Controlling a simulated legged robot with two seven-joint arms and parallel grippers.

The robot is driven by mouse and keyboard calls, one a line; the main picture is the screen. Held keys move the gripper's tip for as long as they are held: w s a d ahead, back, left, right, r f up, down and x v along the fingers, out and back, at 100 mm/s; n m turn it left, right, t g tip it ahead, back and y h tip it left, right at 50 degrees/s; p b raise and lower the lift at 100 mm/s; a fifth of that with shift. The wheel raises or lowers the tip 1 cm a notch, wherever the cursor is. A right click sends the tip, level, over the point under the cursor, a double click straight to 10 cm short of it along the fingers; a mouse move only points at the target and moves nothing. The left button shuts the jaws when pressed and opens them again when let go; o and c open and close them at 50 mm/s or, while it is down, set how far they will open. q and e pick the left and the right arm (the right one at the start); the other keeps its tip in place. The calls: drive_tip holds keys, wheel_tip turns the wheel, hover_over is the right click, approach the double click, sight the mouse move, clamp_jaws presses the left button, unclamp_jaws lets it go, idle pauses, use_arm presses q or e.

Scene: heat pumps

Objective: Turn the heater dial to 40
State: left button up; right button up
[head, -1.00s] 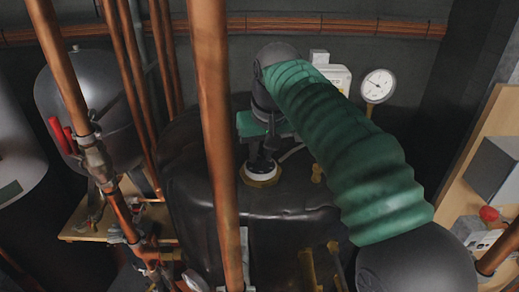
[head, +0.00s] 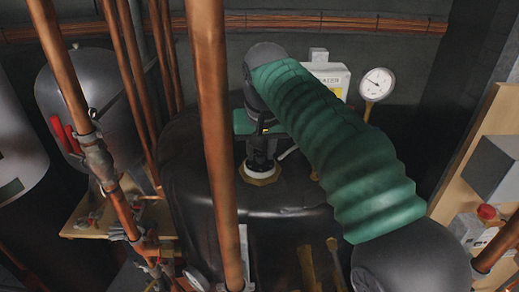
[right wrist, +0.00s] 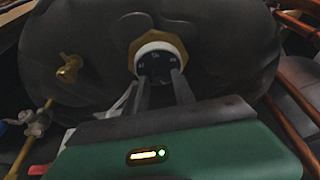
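The heater dial (right wrist: 157,64) is a dark round knob with small pale numbers in a white ring on a brass nut, on top of the dark tank (right wrist: 95,35). The numbers are too blurred to read surely. In the head view the dial's brass base (head: 261,178) shows under my right gripper (head: 260,160). In the right wrist view the two grey fingers of my right gripper (right wrist: 160,78) are spread apart, with their tips at the near part of the dial. I cannot tell whether they touch it. My left gripper is not in view.
A copper pipe (head: 213,130) stands upright in front of the tank. A round gauge (head: 377,83) and a white box (head: 330,76) are behind my arm. A brass valve (right wrist: 69,67) sits left of the dial in the wrist view. More pipes stand at the left.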

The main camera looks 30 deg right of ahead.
drive_tip(key=shift+o, duration=0.8)
drive_tip(key=shift+s, duration=0.1)
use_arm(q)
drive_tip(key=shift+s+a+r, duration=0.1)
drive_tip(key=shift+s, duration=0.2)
use_arm(e)
drive_tip(key=shift+s+a+r, duration=0.1)
drive_tip(key=shift+s+a, duration=0.05)
drive_tip(key=shift+r, duration=0.1)
use_arm(q)
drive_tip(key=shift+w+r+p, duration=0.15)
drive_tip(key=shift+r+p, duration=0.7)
drive_tip(key=shift+p, duration=0.1)
use_arm(e)
drive_tip(key=v, duration=1.6)
drive_tip(key=shift+a+r, duration=0.15)
drive_tip(key=shift+a, duration=0.1)
drive_tip(key=shift+s, duration=0.1)
